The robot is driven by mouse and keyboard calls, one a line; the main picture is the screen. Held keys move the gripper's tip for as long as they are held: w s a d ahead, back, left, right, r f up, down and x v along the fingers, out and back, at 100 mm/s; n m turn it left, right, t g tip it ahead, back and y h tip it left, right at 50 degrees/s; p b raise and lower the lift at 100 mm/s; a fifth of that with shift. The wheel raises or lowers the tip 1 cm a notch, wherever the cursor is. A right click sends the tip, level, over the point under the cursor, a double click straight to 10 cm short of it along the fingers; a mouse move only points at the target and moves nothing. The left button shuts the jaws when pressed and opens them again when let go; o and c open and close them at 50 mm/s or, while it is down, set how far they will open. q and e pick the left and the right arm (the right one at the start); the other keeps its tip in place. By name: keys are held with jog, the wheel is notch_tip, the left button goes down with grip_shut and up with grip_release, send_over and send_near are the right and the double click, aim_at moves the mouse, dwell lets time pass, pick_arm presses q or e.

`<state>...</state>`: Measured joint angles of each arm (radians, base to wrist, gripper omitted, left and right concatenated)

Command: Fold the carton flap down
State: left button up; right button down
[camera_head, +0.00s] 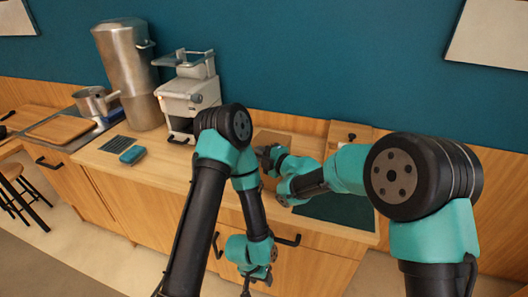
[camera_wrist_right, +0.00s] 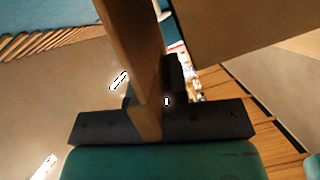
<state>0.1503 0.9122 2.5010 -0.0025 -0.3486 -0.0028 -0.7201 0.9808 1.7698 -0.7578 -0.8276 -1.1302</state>
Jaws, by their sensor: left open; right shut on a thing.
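The brown carton (camera_head: 273,138) stands on the counter, mostly hidden behind my right arm in the head view. My right gripper (camera_head: 266,158) is at the carton. In the right wrist view, my right gripper (camera_wrist_right: 155,100) is shut on a brown cardboard flap (camera_wrist_right: 134,45), which runs up edge-on between the dark fingers. Another brown carton panel (camera_wrist_right: 240,25) shows at upper right. The flap's fold line cannot be made out. My left gripper (camera_head: 247,284) hangs low in front of the cabinet fronts, open and away from the carton.
A dark green mat (camera_head: 335,212) lies at the counter's right end, with a wooden box (camera_head: 348,134) behind it. A white machine (camera_head: 188,98) and a steel urn (camera_head: 128,75) stand at the back left. A teal sponge (camera_head: 132,155) lies at front left.

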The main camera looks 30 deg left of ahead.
jog(key=shift+f, duration=0.1)
jog(key=c, duration=1.2)
grip_release()
jog(key=shift+o, duration=0.2)
jog(key=shift+d, duration=0.1)
jog(key=v, duration=1.7)
jog(key=shift+s, duration=0.1)
